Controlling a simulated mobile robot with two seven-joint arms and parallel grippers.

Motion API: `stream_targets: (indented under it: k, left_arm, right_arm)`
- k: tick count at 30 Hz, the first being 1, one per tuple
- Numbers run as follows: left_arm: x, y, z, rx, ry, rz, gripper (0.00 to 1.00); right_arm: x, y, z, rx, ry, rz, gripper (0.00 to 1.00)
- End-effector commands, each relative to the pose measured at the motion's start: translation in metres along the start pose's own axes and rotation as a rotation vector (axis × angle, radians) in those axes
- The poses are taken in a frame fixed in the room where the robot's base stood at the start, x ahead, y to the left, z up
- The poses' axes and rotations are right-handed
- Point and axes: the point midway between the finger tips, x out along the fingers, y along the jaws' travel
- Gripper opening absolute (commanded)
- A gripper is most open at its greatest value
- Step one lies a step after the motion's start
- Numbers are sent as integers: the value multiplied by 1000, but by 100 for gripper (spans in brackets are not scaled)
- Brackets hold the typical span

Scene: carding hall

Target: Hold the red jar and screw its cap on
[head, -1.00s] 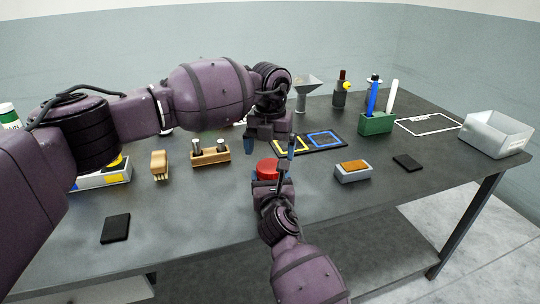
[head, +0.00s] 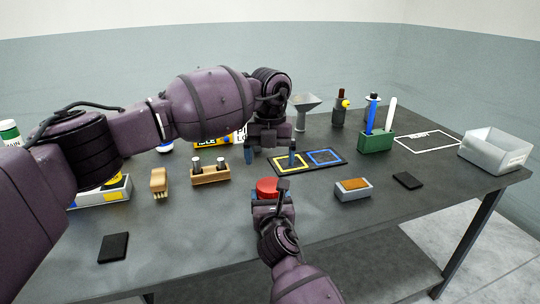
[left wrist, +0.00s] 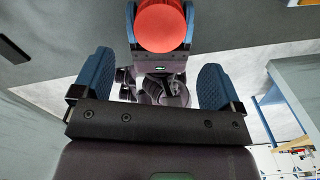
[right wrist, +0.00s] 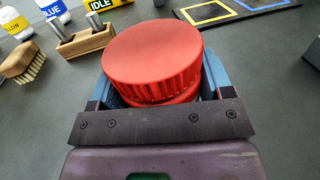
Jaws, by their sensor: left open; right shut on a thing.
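The red jar (head: 267,186) stands near the middle of the table. My right gripper (right wrist: 158,92) is shut on it, with a blue finger on either side. A broad red cap (right wrist: 152,52) with a ribbed edge sits on top of the jar; how far it is threaded cannot be told. Most of the jar body is hidden by the cap and gripper. My left gripper (head: 270,157) is open and empty, above and behind the jar. In the left wrist view the round red cap (left wrist: 160,25) shows beyond the open fingers (left wrist: 155,82), apart from them.
A black board (head: 306,167) with yellow and blue squares lies behind the jar. A wooden block with metal pegs (head: 210,177) and a brush (head: 158,182) stand left. The table front is mostly clear.

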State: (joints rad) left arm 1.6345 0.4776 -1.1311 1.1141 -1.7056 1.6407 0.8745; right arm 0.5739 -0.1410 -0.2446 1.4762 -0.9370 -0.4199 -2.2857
Motion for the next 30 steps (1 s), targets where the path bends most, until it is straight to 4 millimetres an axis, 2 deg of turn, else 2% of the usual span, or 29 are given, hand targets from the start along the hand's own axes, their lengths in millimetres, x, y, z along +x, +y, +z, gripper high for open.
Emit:
stream_targets:
  k: [15, 21, 30]
  left_arm:
    - [65, 0, 0, 0, 2, 0, 92]
    - [76, 0, 0, 0, 1, 1, 92]
    - [77, 0, 0, 0, 0, 1, 92]
  right_arm:
    - [0, 0, 0, 0, -1, 0, 7]
    - [0, 0, 0, 0, -1, 0, 7]
    - [0, 0, 0, 0, -1, 0, 7]
